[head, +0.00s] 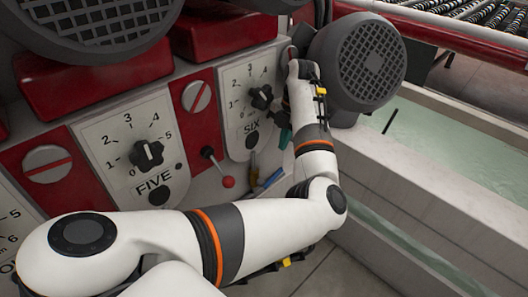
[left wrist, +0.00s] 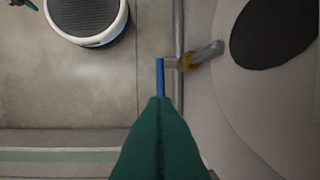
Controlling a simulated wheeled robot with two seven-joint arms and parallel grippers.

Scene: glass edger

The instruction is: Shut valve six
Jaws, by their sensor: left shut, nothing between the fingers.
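The SIX panel (head: 248,100) has a black dial and stands right of the FIVE panel (head: 140,150). Below it is a valve with a blue lever (head: 269,181), partly hidden by my left arm. In the left wrist view the blue lever (left wrist: 160,76) runs up and down the picture beside a brass-coloured valve body (left wrist: 190,61) on a grey pipe. My left gripper (head: 285,138) is shut and empty, with green fingers. In the left wrist view it (left wrist: 160,104) overlaps the lever's lower end; I cannot tell if they touch.
A lever with a red ball (head: 228,182) sticks out left of the valve. A round grilled motor (head: 368,62) and a water trough (head: 455,143) are on the right. A green piece at the left wrist view's top left corner may be my right gripper.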

